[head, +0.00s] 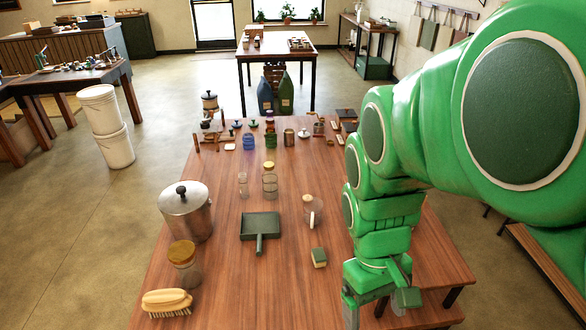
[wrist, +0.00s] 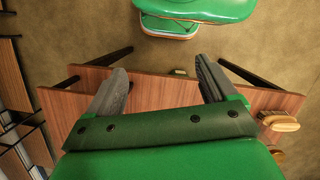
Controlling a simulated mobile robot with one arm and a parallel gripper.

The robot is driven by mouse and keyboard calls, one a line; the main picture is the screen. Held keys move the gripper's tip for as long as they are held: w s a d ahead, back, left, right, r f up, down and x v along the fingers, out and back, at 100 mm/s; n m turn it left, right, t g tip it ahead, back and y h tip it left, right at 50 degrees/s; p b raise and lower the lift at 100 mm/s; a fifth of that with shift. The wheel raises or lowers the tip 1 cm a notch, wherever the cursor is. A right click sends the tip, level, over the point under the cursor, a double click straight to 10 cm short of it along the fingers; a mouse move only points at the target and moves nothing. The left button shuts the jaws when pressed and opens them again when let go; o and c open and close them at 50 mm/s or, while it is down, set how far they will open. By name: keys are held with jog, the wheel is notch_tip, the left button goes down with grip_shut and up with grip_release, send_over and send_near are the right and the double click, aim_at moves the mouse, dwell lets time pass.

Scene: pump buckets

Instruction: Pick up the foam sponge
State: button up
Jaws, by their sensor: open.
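The foam sponge (head: 319,257) is a small block with a tan side and a dark green side. It lies on the wooden table, right of the dustpan, in the head view. My gripper (head: 376,306) is at the lower right of the head view, right of the sponge and apart from it. In the wrist view my gripper (wrist: 161,76) shows two grey fingers spread wide with nothing held between them. A small greenish thing at the far table edge shows between the fingers there, too small to tell what it is.
The dustpan (head: 260,227) lies left of the sponge, and a clear pitcher (head: 312,211) stands behind it. A steel pot (head: 185,211), a lidded jar (head: 184,264) and a brush (head: 167,302) are at the left. The table (head: 285,300) is bare in front of the sponge.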

jog(key=w+d+f+n+g+h, duration=0.1)
jog(key=w+d+f+n+h, duration=0.25)
jog(key=w, duration=0.65)
jog(key=n+t+h, duration=0.3)
jog(key=n+h, duration=0.5)
send_over(320, 254)
jog(key=s+d, duration=0.2)
jog(key=s, duration=0.2)
notch_tip(320, 254, down, 12)
jog(key=w+a+f+n+t, duration=0.1)
jog(key=a+f, duration=0.1)
jog(key=w+a+f+n+t, duration=0.1)
jog(key=a+f+n, duration=0.1)
jog(key=a+f, duration=0.1)
jog(key=w+a+f+n, duration=0.1)
jog(key=a+f, duration=0.1)
jog(key=f, duration=0.1)
jog(key=shift+w+a+n+t+h, duration=0.2)
jog(key=shift+w+n+t+h, duration=0.1)
jog(key=shift+n+t+h, duration=0.1)
jog(key=shift+w+d+f, duration=0.1)
jog(key=shift+d+f, duration=0.2)
jog(key=shift+x, duration=3.45)
jog(key=c, duration=1)
